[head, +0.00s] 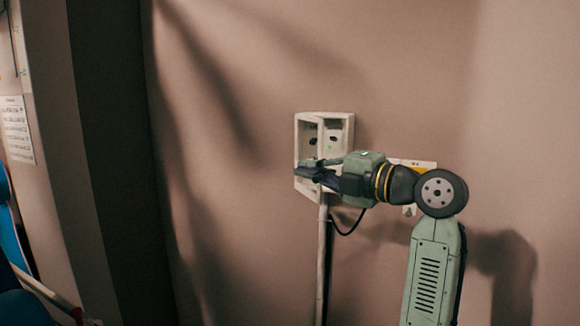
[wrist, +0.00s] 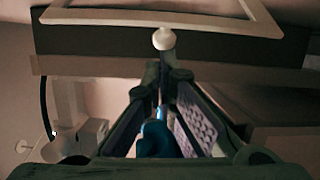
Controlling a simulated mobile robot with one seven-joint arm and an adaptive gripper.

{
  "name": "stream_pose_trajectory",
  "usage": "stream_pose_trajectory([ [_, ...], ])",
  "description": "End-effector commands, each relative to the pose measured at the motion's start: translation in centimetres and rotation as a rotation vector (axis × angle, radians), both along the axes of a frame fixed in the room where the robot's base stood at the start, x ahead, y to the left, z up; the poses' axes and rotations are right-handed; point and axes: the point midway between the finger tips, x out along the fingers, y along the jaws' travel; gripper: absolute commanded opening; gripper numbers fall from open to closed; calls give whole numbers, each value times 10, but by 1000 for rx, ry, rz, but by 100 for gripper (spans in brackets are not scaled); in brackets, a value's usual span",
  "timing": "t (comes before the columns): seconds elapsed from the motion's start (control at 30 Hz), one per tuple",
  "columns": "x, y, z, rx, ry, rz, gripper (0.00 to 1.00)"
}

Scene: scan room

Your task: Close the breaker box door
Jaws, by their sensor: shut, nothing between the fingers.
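The white breaker box (head: 338,120) is fixed to the wall near the middle of the head view. Its framed door (head: 298,139) appears to stand open at the left, angled out from the wall. My gripper (head: 300,170) is in front of the lower part of the box and hides some of it. In the wrist view the pale door frame (wrist: 150,17) crosses the top, with a round white knob (wrist: 164,39) below it. My gripper (wrist: 165,75) is shut and empty, its fingertips just below the knob. I cannot tell whether they touch it.
A pale conduit (head: 321,255) runs down the wall below the box, with a black cable (head: 348,229) beside it. A white wall fitting (head: 420,164) is partly hidden behind my arm. The wall left of the box is bare.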

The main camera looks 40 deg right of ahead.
Motion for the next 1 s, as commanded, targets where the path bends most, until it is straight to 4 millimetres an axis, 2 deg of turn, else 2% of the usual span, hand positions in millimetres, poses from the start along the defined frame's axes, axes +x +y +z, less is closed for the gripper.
stream_pose_trajectory([
  [0.03,-1,-5,1,6,0,42,0],
  [0.6,-15,-70,1,-1,4,30,0],
  [1.0,-13,-94,0,0,4,27,0],
])
